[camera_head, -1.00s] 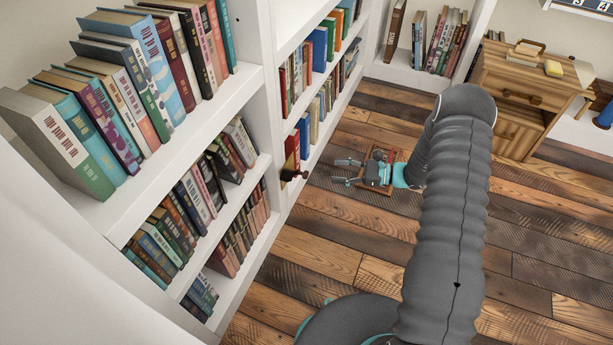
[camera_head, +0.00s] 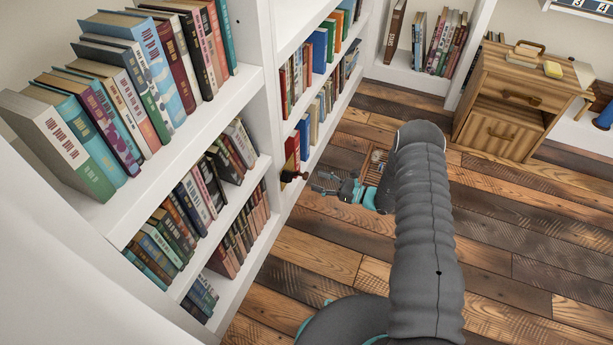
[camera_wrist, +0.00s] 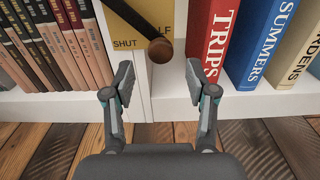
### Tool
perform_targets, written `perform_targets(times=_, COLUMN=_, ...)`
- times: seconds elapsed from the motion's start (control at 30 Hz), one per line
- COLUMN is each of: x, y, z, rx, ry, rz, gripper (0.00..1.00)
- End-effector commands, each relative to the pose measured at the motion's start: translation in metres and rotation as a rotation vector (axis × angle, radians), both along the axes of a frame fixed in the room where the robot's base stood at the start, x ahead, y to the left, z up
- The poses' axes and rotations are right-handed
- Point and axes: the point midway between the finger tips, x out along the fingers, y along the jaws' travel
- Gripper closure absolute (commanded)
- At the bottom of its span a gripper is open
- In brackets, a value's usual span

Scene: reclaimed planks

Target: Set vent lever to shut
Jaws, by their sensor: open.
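The vent lever (camera_wrist: 142,25) is a dark bar ending in a round brown knob, in the upper middle of the wrist view. It slants down to the right across a yellow plate (camera_wrist: 121,28) lettered SHUT at its lower left; the bar hides part of the other lettering. The knob sits right of the word SHUT. In the head view the lever (camera_head: 290,176) stands out from the white shelf upright. My gripper (camera_wrist: 160,82) is open and empty, its fingers spread below the knob and apart from it. In the head view my gripper (camera_head: 325,182) is just right of the lever.
A white bookcase (camera_head: 185,120) with several books fills the left. Red and blue books (camera_wrist: 222,40) stand close to the right finger in the wrist view. A wooden cabinet (camera_head: 505,100) stands at back right.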

Motion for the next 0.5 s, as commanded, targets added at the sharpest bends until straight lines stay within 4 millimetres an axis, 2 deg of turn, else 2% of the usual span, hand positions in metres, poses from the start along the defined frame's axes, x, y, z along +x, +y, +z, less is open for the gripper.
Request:
perform_targets(times=0.03, x=0.003, y=0.01, z=0.001, rx=0.0, ry=-0.001, rz=0.003, gripper=0.43)
perform_targets(times=0.2, x=0.012, y=0.035, z=0.001, rx=0.001, ry=-0.001, rz=0.003, gripper=0.43)
perform_targets(times=0.5, x=0.019, y=0.054, z=0.0, rx=0.0, ry=-0.001, rz=0.001, gripper=0.43)
